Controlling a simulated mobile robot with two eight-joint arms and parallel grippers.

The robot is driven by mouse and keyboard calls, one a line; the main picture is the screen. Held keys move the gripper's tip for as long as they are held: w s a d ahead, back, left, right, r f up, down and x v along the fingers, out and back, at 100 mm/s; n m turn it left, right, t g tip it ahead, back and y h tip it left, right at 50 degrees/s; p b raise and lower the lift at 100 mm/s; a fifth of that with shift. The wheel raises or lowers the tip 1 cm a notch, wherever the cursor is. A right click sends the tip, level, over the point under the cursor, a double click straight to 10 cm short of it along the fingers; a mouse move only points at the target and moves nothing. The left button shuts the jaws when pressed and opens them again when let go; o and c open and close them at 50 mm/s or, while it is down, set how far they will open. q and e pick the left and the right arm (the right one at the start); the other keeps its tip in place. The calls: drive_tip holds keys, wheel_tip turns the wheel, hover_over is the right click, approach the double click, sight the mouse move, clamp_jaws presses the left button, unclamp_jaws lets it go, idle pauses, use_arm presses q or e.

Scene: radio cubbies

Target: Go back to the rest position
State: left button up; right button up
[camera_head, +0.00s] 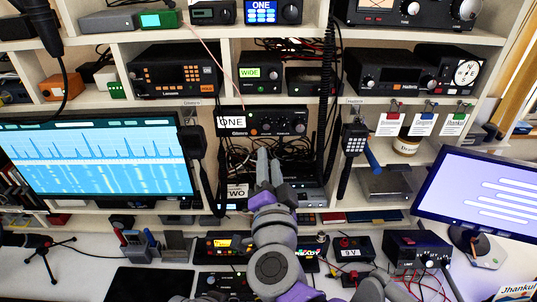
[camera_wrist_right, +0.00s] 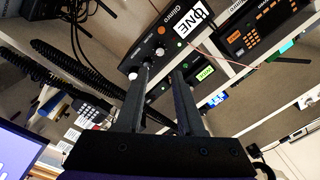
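My right gripper (camera_head: 269,160) reaches toward the middle of the radio shelves. It also shows in the right wrist view (camera_wrist_right: 161,72), where its two fingers are parallel with a clear gap and nothing between them. The black radio labelled ONE (camera_head: 262,122) sits in the cubby just above the fingertips in the head view. It also shows beyond the fingertips in the right wrist view (camera_wrist_right: 160,45). A unit labelled TWO (camera_head: 237,192) is lower, partly hidden behind my right arm. I cannot tell the exact distance from fingertips to radio. My left gripper is not in view.
A handset (camera_head: 353,140) hangs right of the gripper, and a black coiled cord (camera_head: 327,85) hangs nearby. Monitors stand left (camera_head: 95,160) and right (camera_head: 485,197). Radios, a red-button box (camera_head: 345,248) and wires cover much of the desk below.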

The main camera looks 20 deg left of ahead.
idle(0.4)
drive_tip(key=s+d+f+n+g+h+p, duration=0.1)
drive_tip(key=s+d+f+g, duration=0.3)
drive_tip(key=d+f, duration=0.5)
drive_tip(key=s+d+f+n+g+h+p, duration=0.1)
drive_tip(key=s+d+f+n+g+h, duration=0.1)
drive_tip(key=s+d+f, duration=0.4)
drive_tip(key=s+d+f+n+g+h+p, duration=0.1)
drive_tip(key=s+d+f+g, duration=0.5)
drive_tip(key=d+f, duration=0.7)
drive_tip(key=d+n+h, duration=0.1)
drive_tip(key=n, duration=0.1)
drive_tip(key=shift+n+h, duration=0.3)
drive_tip(key=shift+r, duration=0.1)
